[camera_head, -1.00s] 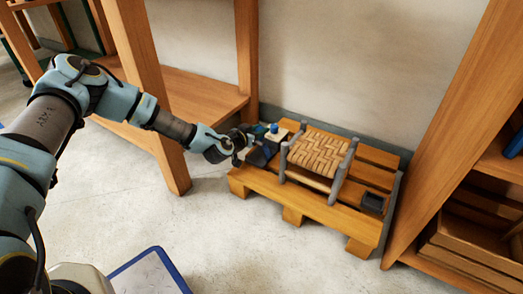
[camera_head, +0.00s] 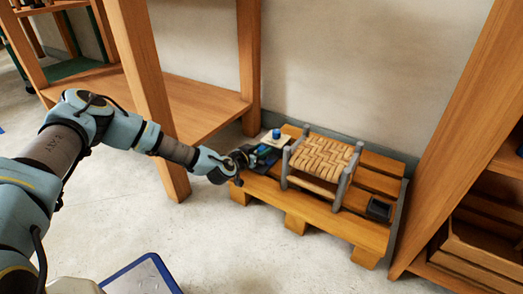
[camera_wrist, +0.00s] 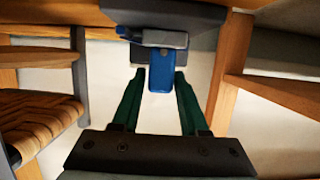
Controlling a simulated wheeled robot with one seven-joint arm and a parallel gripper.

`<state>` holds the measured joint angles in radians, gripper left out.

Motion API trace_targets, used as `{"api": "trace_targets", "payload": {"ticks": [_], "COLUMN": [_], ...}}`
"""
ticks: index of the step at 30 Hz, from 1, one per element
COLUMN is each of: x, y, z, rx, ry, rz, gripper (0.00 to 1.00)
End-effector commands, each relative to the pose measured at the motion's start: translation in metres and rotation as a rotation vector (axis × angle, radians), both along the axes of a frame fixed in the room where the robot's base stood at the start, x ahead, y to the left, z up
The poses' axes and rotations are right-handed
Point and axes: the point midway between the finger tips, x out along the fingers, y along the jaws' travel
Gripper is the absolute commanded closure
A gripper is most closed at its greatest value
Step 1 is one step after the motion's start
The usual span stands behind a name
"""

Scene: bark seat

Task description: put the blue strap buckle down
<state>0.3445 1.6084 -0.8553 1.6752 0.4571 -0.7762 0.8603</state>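The blue strap buckle (camera_wrist: 160,70), a blue block with a grey bar across it, shows in the wrist view against a dark grey surface. It lies between and just beyond the tips of my gripper's green fingers (camera_wrist: 160,76). The fingers are apart, with a visible gap on each side of the buckle, so my gripper looks open. In the head view my gripper (camera_head: 250,158) is low at the left end of the wooden pallet (camera_head: 310,212), by a dark tray (camera_head: 262,160). Blue shows there, partly hidden by the gripper.
A stool with a woven seat (camera_head: 325,155) stands on the pallet just right of my gripper. A blue-topped item (camera_head: 276,134) sits on a pale board behind. A small dark box (camera_head: 379,208) is at the pallet's right. Wooden shelf posts (camera_head: 150,90) stand left and right.

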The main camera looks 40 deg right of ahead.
Motion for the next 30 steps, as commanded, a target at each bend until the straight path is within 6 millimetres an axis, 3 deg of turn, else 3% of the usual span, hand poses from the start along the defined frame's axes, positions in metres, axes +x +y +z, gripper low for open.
{"api": "trace_targets", "payload": {"ticks": [4,14,19,30], "x": [0.0,0.0,-0.006,-0.024], "y": [0.0,0.002,0.024,0.092], "z": [0.0,0.004,0.014,0.034], "rx": [0.0,0.0,0.001,0.001], "ry": [0.0,0.001,0.0,0.0], "rz": [0.0,0.0,0.0,0.0], "gripper": [0.39,0.38,0.38,0.38]}}
